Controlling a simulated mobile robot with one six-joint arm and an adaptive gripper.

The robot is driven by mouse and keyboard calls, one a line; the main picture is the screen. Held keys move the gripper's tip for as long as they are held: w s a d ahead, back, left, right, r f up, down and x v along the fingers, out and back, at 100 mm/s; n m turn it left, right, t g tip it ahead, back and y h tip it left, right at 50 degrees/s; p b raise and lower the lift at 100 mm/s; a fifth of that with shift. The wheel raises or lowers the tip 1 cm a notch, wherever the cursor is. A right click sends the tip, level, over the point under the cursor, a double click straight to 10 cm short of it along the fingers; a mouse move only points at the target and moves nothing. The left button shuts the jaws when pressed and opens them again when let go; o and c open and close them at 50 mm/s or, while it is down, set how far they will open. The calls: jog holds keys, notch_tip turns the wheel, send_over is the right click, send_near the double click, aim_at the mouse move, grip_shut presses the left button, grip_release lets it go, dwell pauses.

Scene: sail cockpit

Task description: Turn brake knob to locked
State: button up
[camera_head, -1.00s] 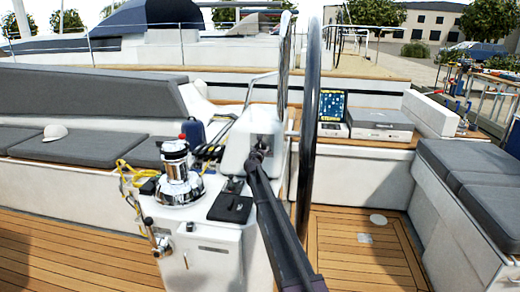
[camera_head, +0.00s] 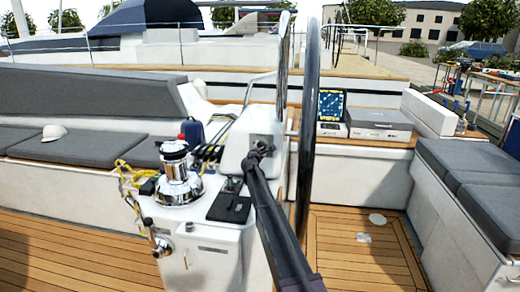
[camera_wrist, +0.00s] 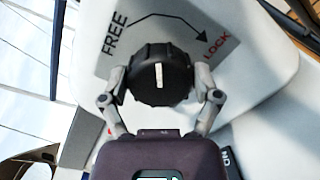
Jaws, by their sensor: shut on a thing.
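The black round brake knob (camera_wrist: 158,92) is in the middle of the wrist view, on a white pedestal that also shows in the head view (camera_head: 237,146). Its white pointer line stands nearly upright in the picture, between the FREE label (camera_wrist: 116,34) at upper left and the red LOCK label (camera_wrist: 217,48) at right. A curved arrow runs from FREE to LOCK. My gripper (camera_wrist: 160,80) is shut on the knob, with one finger on its left side and one on its right. In the head view my dark arm reaches the pedestal and hides the knob.
A large steering wheel (camera_head: 307,120) stands just right of my arm. A chrome winch (camera_head: 178,180) with yellow rope is at left on the console. A black switch plate (camera_head: 230,208) lies near my arm.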

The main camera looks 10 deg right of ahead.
jog(key=m, duration=0.6)
jog(key=shift+w+d+m+g+p, duration=0.1)
jog(key=shift+m+g+p, duration=0.2)
jog(key=shift+g, duration=0.1)
jog(key=m, duration=0.6)
jog(key=shift+f, duration=0.2)
jog(key=o, duration=0.9)
jog(key=shift+o, duration=0.2)
